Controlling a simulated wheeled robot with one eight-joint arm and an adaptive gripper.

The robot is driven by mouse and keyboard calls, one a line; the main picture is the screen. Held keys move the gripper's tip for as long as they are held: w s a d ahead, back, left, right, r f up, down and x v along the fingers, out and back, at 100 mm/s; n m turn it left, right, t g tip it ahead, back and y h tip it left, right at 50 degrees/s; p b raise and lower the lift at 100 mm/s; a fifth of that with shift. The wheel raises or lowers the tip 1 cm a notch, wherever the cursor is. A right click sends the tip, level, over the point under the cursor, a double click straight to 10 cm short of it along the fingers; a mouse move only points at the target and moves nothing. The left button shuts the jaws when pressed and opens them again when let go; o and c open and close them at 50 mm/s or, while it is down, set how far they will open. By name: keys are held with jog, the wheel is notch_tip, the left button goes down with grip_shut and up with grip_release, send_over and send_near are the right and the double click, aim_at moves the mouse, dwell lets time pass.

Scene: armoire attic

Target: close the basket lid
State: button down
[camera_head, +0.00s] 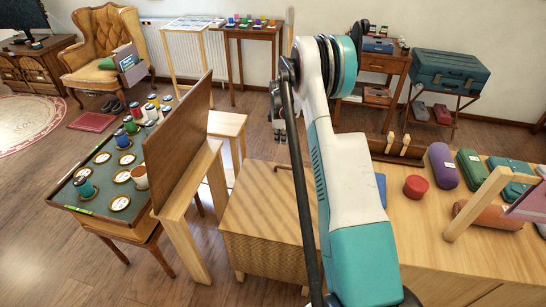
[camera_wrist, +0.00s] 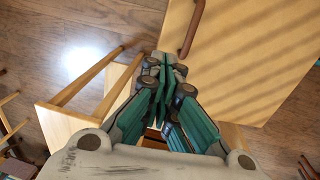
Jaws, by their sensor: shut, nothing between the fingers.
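No woven basket can be made out for certain. A light wooden box (camera_head: 262,215) with a flat, shadow-striped top stands at the front centre; the top looks level. In the wrist view, a pale wooden panel (camera_wrist: 250,60) with a brown curved handle (camera_wrist: 193,28) fills the upper right. A brown board (camera_head: 178,135) stands upright beside the cup tray, on the left. My gripper (camera_wrist: 165,62) is shut and empty, its tips just left of the handle in the picture and apparently apart from it. In the head view my gripper is largely hidden behind my arm.
A tray (camera_head: 75,208) with cups and jars stands on a table at left. A small wooden stool (camera_head: 228,125) stands behind the board. The right-hand bench (camera_head: 440,265) holds a red cylinder (camera_head: 416,186) and a purple roll (camera_head: 442,165). Open floor lies behind.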

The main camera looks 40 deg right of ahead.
jog(key=f+b, duration=0.2)
jog(key=f, duration=0.2)
jog(key=f+b, duration=0.2)
jog(key=f, duration=0.3)
jog(key=w+d+f+b, duration=0.1)
jog(key=f, duration=0.3)
jog(key=shift+w+d+f+b, duration=0.1)
jog(key=shift+f+b, duration=0.3)
jog(key=f, duration=0.4)
jog(key=shift+w+d+f, duration=0.3)
jog(key=shift+f, duration=0.05)
jog(key=shift+s+f, duration=0.1)
jog(key=shift+f, duration=0.4)
jog(key=r, duration=0.8)
jog(key=s+a+r, duration=0.1)
jog(key=r, duration=0.3)
jog(key=shift+a+r, duration=0.1)
jog(key=shift+r, duration=0.05)
